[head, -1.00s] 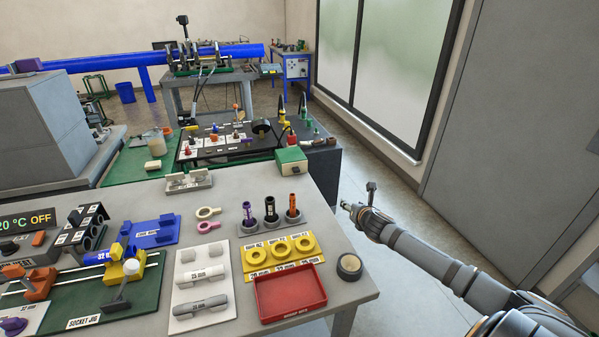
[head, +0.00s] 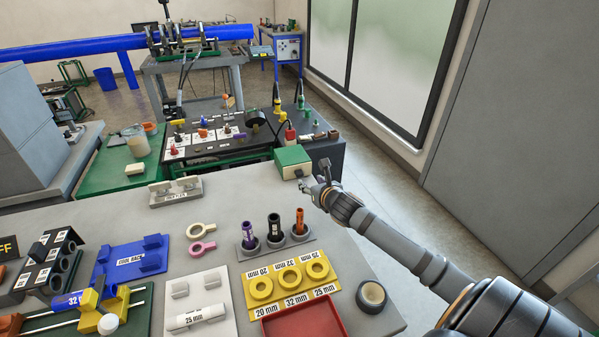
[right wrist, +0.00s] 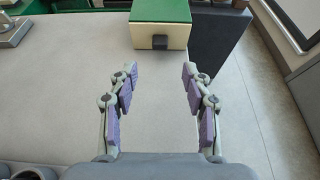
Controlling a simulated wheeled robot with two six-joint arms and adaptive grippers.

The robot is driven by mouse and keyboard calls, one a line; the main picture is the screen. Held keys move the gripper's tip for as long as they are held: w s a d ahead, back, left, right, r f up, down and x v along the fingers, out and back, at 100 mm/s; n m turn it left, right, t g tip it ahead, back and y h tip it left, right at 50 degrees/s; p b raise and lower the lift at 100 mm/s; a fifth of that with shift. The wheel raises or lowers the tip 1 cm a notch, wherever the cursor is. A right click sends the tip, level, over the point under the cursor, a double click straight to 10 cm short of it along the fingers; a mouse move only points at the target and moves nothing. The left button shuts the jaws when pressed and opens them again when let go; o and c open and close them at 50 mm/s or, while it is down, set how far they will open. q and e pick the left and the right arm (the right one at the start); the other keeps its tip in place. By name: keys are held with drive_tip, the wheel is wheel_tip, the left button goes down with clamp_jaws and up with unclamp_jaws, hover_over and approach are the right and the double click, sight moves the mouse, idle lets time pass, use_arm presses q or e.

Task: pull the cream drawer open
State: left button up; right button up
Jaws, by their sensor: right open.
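The cream drawer is the front of a small box with a green top (head: 291,155) at the far right corner of the grey table. In the right wrist view its cream front (right wrist: 175,42) faces me, with a dark square handle (right wrist: 159,42) in the middle. The drawer looks shut. My right gripper (right wrist: 160,72) is open and empty, its purple-padded fingers spread to either side of the handle's line and short of the box. In the head view the right gripper (head: 311,183) is just in front of the box. My left gripper is not in view.
A holder with purple, black and orange tools (head: 274,240), yellow rings (head: 288,279), a red tray (head: 296,318) and a tape-like roll (head: 371,296) stand nearer on the table. The tabletop around my right gripper is clear. A dark cart (head: 325,152) stands behind.

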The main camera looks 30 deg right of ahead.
sight(300, 174)
drive_tip(key=shift+x, duration=2.3)
drive_tip(key=x, duration=0.4)
drive_tip(key=shift+w+f, duration=0.1)
drive_tip(key=shift+w, duration=0.15)
drive_tip(key=shift+w+d+f, duration=0.1)
drive_tip(key=shift+w+d, duration=0.05)
drive_tip(key=shift+w, duration=0.15)
drive_tip(key=shift+c, duration=0.3)
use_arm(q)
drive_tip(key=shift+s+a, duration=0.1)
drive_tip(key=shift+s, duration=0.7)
use_arm(e)
clamp_jaws()
